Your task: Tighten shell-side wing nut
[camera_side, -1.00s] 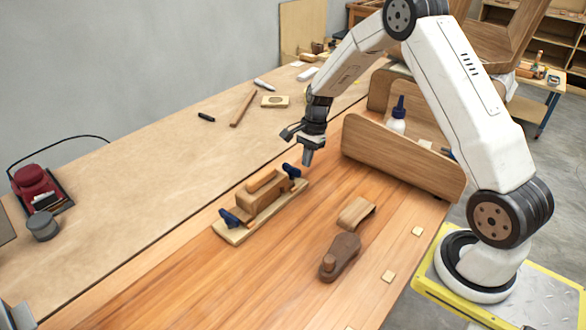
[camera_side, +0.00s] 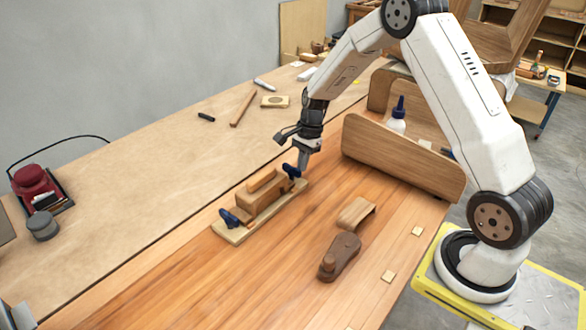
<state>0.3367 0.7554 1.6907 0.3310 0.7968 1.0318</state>
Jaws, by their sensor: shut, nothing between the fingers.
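A wooden forming jig (camera_side: 238,233) lies on the bench, with a wooden block (camera_side: 262,196) on its base. A blue wing nut (camera_side: 229,218) sits at its near left end. Another blue wing nut (camera_side: 291,171) sits at its far right end, on the side toward the curved wooden shell. My gripper (camera_side: 302,166) points down at this far right wing nut, shut, its tips just beside or above it. I cannot tell whether they touch. Nothing shows between the fingers.
A curved wooden shell (camera_side: 400,160) stands right of my gripper, with a glue bottle (camera_side: 397,122) behind it. A bent wood piece (camera_side: 356,213) and a dark wooden tool (camera_side: 340,256) lie right of the jig. The bench left of the jig is largely clear.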

